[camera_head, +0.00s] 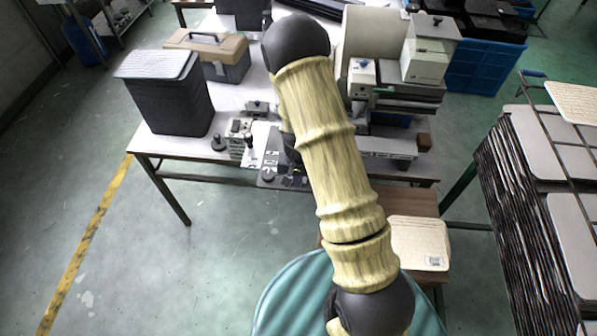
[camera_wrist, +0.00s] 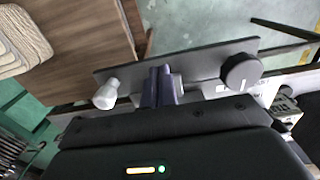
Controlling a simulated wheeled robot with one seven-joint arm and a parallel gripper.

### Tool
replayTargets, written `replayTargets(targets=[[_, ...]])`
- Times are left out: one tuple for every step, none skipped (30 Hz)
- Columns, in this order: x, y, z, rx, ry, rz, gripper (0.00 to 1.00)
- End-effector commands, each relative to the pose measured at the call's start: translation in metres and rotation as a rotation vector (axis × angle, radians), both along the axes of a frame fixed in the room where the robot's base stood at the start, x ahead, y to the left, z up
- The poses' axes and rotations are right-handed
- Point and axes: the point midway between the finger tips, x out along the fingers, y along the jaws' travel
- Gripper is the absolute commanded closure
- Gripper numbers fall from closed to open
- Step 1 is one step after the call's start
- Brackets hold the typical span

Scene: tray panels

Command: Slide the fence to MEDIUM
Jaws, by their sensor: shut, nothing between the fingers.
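A narrow grey panel (camera_wrist: 205,62) crosses the wrist view. It carries a white knob (camera_wrist: 106,95) at its left end and a round black knob (camera_wrist: 241,72) at its right end. My gripper (camera_wrist: 160,72) is shut and empty, its dark fingers over the middle of this panel. A small pale part shows just right of the fingers; I cannot tell whether it is the fence or whether they touch it. No MEDIUM mark is readable. In the head view, part of a grey panel (camera_head: 270,183) shows at the table's front edge; my arm hides the gripper.
A brown wooden surface (camera_wrist: 75,40) shows in the wrist view. Stacked panels (camera_head: 510,200) stand at far right. Floor at left is clear.

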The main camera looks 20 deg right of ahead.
Motion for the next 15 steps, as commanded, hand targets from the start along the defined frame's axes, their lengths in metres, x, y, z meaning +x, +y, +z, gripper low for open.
replayTargets(targets=[[0.0,0.0,0.0,0.0,0.0,0.0,1.0],[0.0,0.0,0.0,0.0,0.0,0.0,1.0],[0.0,0.0,0.0,0.0,0.0,0.0,1.0],[0.0,0.0,0.0,0.0,0.0,0.0,1.0],[0.0,0.0,0.0,0.0,0.0,0.0,1.0],[0.0,0.0,0.0,0.0,0.0,0.0,1.0],[0.0,0.0,0.0,0.0,0.0,0.0,1.0],[0.0,0.0,0.0,0.0,0.0,0.0,1.0],[0.0002,-0.0001,0.0,0.0,0.0,0.0,1.0],[0.0005,-0.0002,0.0,0.0,0.0,0.0,1.0],[0.0009,-0.0004,0.0001,0.0,0.0,0.0,1.0],[0.0018,-0.0007,0.0001,0.0,0.0,0.0,1.0],[0.0026,-0.0011,0.0002,0.0,0.0,0.0,1.0],[0.0035,-0.0015,0.0002,0.0,0.0,0.0,1.0],[0.0049,-0.002,0.0003,0.0,0.0,0.0,1.0]])
